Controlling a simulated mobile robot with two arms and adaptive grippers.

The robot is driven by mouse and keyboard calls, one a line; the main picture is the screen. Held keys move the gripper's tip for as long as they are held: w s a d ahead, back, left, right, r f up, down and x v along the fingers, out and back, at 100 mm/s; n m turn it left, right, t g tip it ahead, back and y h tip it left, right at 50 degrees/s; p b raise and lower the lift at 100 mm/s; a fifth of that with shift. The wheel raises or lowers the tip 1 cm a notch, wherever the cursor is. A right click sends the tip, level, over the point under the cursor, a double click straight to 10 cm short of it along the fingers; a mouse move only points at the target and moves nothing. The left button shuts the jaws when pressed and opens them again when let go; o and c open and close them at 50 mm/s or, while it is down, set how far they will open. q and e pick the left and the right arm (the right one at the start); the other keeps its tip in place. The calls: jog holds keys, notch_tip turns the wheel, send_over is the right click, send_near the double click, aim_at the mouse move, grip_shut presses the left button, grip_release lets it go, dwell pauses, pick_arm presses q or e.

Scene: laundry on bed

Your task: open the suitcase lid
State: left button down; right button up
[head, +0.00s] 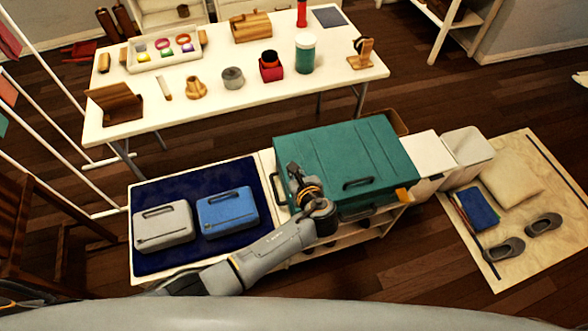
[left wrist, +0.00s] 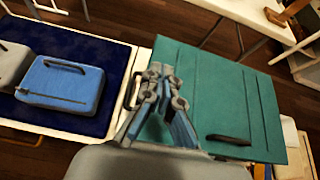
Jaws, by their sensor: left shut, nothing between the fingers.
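The teal suitcase (head: 345,150) sits on a low white bench right of centre in the head view, with its lid flat and looking closed. It also shows in the left wrist view (left wrist: 220,85). A dark handle (head: 357,183) lies near its front edge, and another handle (head: 277,190) is on its left side. My left gripper (head: 294,172) is shut and empty, over the left front part of the suitcase. In the left wrist view, its fingertips (left wrist: 167,76) are near the left edge of the lid. I cannot tell whether they touch it. My right gripper is not in view.
A grey case (head: 162,226) and a blue case (head: 228,212) lie on a dark blue mat (head: 190,185) at left. A white table (head: 225,110) with small items stands behind. White bins (head: 466,148) stand right. A floor mat (head: 520,245) holds shoes and a cushion.

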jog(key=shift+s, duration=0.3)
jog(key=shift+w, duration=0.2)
